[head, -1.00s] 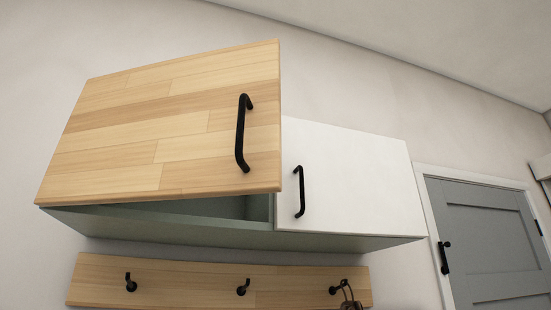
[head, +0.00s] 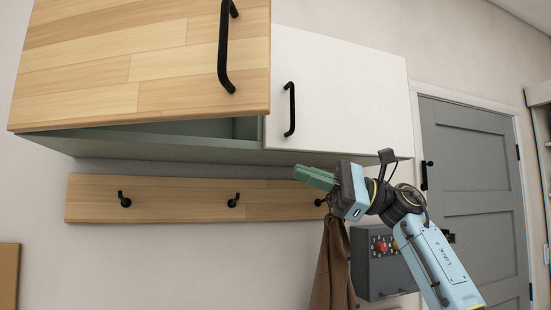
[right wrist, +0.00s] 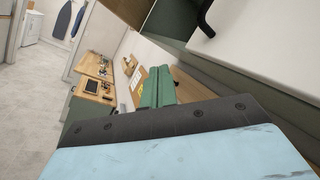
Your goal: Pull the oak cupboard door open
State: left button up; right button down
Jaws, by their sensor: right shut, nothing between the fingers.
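The oak cupboard door (head: 150,62) stands ajar at the upper left of the head view, its right edge swung out from the grey-green cupboard body (head: 180,150). Its black bar handle (head: 226,50) is near the right edge, with the top close to the picture's upper border. My right gripper (head: 312,177), with green fingers, is shut and empty. It appears below the cupboard and to the right of the oak door, apart from the oak handle. Its fingers also show together in the right wrist view (right wrist: 157,85). My left gripper is not in view.
A white door (head: 340,90) with its own black handle (head: 290,109) adjoins on the right and looks closed. Below is a wooden hook rail (head: 170,200), with a brown cloth (head: 333,265) hanging near my right arm. A dark grey box (head: 375,262) is partly behind the arm.

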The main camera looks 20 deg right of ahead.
jog(key=s+r+n+h, duration=0.4)
jog(key=s+r+n, duration=0.4)
jog(key=s+r, duration=0.35)
jog(key=s+a+f+p, duration=0.1)
jog(key=s+a, duration=0.1)
jog(key=a, duration=0.9)
jog(key=shift+p, duration=0.35)
